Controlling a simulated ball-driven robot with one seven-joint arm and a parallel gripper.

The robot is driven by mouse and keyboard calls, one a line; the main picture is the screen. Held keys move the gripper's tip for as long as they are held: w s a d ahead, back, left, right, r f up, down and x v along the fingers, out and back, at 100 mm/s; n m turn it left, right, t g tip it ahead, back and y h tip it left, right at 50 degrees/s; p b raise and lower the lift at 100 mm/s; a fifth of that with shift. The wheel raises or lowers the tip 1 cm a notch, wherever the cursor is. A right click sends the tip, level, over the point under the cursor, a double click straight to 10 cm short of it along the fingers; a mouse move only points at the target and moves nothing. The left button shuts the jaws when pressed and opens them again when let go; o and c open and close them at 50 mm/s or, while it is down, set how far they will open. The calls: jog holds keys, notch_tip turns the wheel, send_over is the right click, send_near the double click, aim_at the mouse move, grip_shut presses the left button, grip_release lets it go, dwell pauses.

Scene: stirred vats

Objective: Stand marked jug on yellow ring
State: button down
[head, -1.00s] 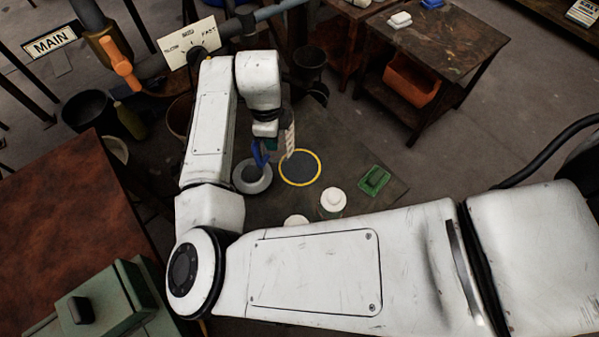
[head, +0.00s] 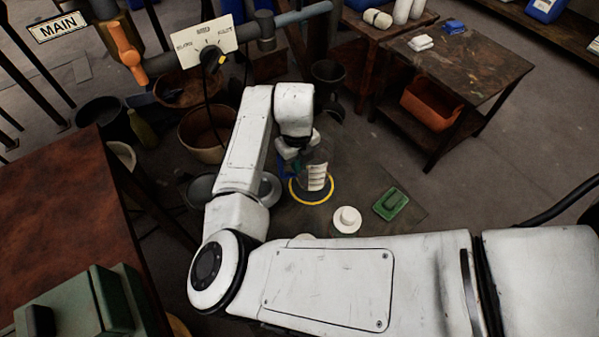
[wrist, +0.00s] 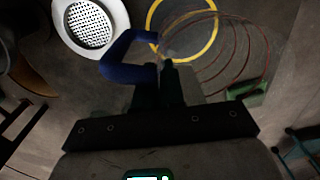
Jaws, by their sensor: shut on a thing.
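The clear jug (head: 317,176) has a white marked strip on its side and a blue handle (wrist: 122,62). In the wrist view its clear body (wrist: 235,50) shows red lines. My gripper (wrist: 166,70) is shut on the handle. In the head view my gripper (head: 290,158) is partly hidden by my wrist. The jug overlaps the ring in both views. I cannot tell whether its base touches the surface.
A pale round piece with a perforated centre (wrist: 88,24) lies left of the ring. A white round lidded object (head: 347,219) and a green box (head: 390,204) stand right of the ring. A control panel (head: 204,42) on a pipe and brown vats (head: 205,135) are behind.

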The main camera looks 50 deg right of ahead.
aim_at(299, 177)
jog(key=shift+f+b, duration=0.35)
jog(key=shift+f, duration=1.5)
jog(key=shift+f, duration=0.2)
jog(key=c, duration=1.2)
grip_release()
jog(key=shift+c, duration=0.2)
notch_tip(299, 177, up, 12)
jog(key=p, duration=0.2)
jog(key=shift+a+r, duration=0.15)
jog(key=shift+r, duration=0.05)
